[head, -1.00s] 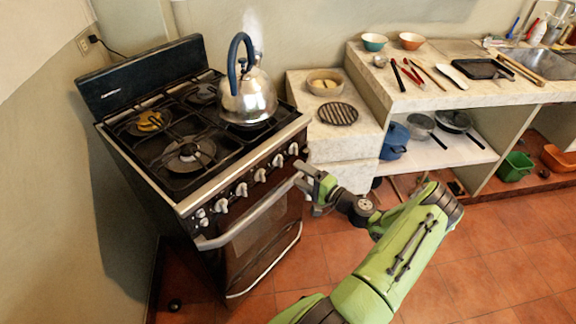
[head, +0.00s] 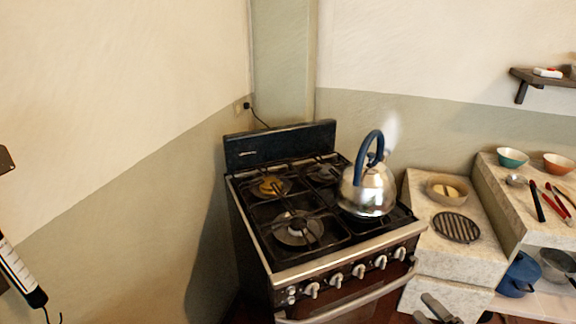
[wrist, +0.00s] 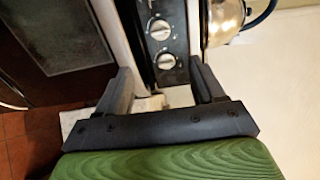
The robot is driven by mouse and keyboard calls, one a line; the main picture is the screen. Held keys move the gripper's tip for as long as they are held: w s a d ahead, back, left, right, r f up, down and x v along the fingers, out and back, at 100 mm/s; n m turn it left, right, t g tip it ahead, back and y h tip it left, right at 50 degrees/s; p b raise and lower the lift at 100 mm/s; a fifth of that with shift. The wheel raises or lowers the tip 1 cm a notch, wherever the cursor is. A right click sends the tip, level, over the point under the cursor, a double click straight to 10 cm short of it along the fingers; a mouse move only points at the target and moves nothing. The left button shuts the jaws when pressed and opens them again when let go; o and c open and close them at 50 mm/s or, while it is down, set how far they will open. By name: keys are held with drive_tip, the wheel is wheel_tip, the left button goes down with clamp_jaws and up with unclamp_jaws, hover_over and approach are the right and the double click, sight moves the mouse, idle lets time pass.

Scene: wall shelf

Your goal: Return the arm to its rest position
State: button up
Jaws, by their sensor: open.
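My gripper (wrist: 163,82) is open and empty in the wrist view, with its two dark fingers spread apart. Beyond the fingers are the knobs of the stove (wrist: 163,45), and nothing is between them. In the head view, only a small grey part of my gripper (head: 438,308) shows at the bottom edge, in front of the stone counter right of the stove. The rest of my arm is out of the head view.
The stove (head: 345,262) stands in the corner with a steaming kettle (head: 368,190) on a right burner. A round grate (head: 457,227) and a bowl (head: 447,190) are on the stone counter. A wall shelf (head: 545,79) is at upper right.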

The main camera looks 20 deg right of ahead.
drive_tip(key=w+a+r+n+g+y+p, duration=0.25)
drive_tip(key=a+r+n+g, duration=0.45)
drive_tip(key=a, duration=0.4)
drive_tip(key=w+a+r+n+g+y+p, duration=0.1)
drive_tip(key=w+a+r+n+g, duration=0.2)
drive_tip(key=a+r+n+g, duration=0.6)
drive_tip(key=s+a+r+n+t+h+p, duration=0.1)
drive_tip(key=s+a+r+t+h+p, duration=0.2)
drive_tip(key=s+a+r, duration=0.9)
drive_tip(key=s+r+h, duration=0.1)
drive_tip(key=s+h, duration=0.1)
drive_tip(key=s, duration=0.2)
drive_tip(key=shift+s+r+t, duration=0.15)
drive_tip(key=shift+r+t, duration=0.15)
drive_tip(key=shift+r, duration=0.1)
